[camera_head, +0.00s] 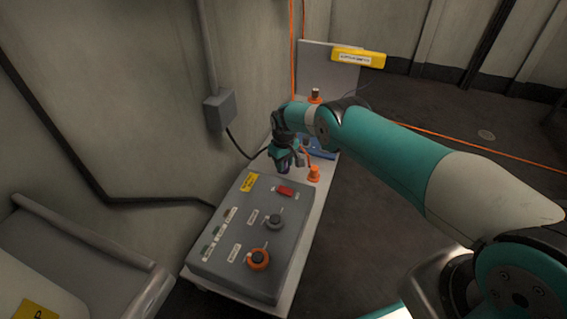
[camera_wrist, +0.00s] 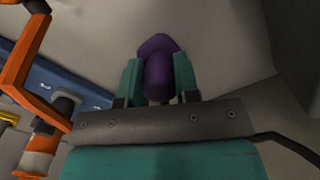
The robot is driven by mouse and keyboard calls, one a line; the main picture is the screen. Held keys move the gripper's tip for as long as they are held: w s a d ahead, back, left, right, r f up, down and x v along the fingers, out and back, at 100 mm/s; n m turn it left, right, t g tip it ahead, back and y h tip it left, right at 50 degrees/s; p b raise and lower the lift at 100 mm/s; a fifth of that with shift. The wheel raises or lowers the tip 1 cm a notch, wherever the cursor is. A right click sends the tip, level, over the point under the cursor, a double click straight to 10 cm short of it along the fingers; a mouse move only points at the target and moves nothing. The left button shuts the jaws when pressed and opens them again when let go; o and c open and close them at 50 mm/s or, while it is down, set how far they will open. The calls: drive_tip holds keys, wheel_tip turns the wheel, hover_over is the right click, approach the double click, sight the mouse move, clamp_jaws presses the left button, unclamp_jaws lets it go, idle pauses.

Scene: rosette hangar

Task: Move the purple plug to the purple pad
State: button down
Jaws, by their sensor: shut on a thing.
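My gripper (camera_wrist: 158,85) is shut on the purple plug (camera_wrist: 157,60), which sits between its two teal fingers in the wrist view. In the head view my gripper (camera_head: 286,163) points down just behind the far end of the grey control box, and the purple plug (camera_head: 284,170) shows only as a small dark spot at its tip. I cannot tell whether the plug touches a surface. I cannot make out the purple pad in either view.
The grey control box (camera_head: 215,263) has an orange knob, a dark knob and a red switch. An orange fitting (camera_head: 314,173) stands right of my gripper, and a blue part (camera_wrist: 68,84) with an orange bracket (camera_wrist: 22,60) lies close by. The wall is at left; open floor is at right.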

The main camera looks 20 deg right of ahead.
drive_tip(key=shift+f, duration=0.1)
idle(0.6)
drive_tip(key=c, duration=0.8)
unclamp_jaws()
wheel_tip(320, 180, up, 17)
drive_tip(key=p, duration=0.8)
drive_tip(key=shift+r, duration=0.2)
